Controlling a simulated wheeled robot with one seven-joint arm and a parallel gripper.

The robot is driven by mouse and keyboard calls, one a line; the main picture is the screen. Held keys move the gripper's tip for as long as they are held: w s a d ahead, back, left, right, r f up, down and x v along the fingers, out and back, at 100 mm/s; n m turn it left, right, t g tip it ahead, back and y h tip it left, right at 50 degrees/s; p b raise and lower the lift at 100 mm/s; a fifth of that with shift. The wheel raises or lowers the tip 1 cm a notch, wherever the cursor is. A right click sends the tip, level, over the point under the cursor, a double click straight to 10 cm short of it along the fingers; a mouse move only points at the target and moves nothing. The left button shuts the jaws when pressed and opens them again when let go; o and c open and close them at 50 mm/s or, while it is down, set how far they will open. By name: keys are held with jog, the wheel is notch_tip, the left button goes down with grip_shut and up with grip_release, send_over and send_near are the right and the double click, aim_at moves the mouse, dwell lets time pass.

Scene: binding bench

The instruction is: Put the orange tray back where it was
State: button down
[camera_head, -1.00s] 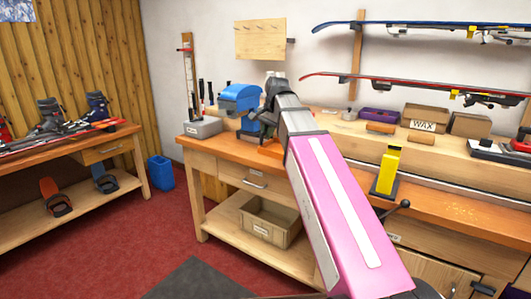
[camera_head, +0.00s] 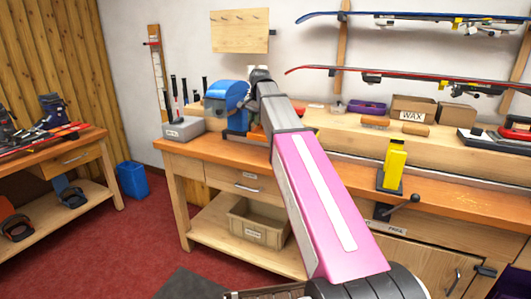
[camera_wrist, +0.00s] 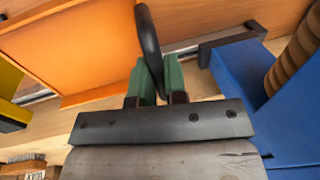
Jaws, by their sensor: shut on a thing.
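The orange tray (camera_wrist: 80,45) fills the upper left of the wrist view, flat and seen close up. A black curved handle (camera_wrist: 148,35) stands at its right edge. My gripper (camera_wrist: 156,82) has green fingers shut on this black handle. Whether the tray rests on the bench or hangs just above it I cannot tell. In the head view my pink arm reaches over the bench to beside the blue machine, and hides the fingers and most of the tray.
The blue machine (camera_head: 226,97) stands close by; blue casing (camera_wrist: 240,75) is right of my fingers. A grey box (camera_head: 183,130) is at the bench's left end. A yellow tool (camera_head: 394,165) stands right of my arm. A wax box (camera_head: 412,108) sits on the back ledge.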

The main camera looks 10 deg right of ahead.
aim_at(256, 133)
notch_tip(256, 133, down, 10)
jog(key=shift+s+r, duration=0.1)
jog(key=shift+r, duration=0.15)
jog(key=c, duration=1.2)
grip_release()
jog(key=shift+o, duration=0.2)
jog(key=r, duration=0.4)
jog(key=s+d+r, duration=0.1)
jog(key=r, duration=0.7)
jog(key=shift+s+d, duration=0.2)
jog(key=shift+s, duration=0.1)
jog(key=shift+f, duration=0.15)
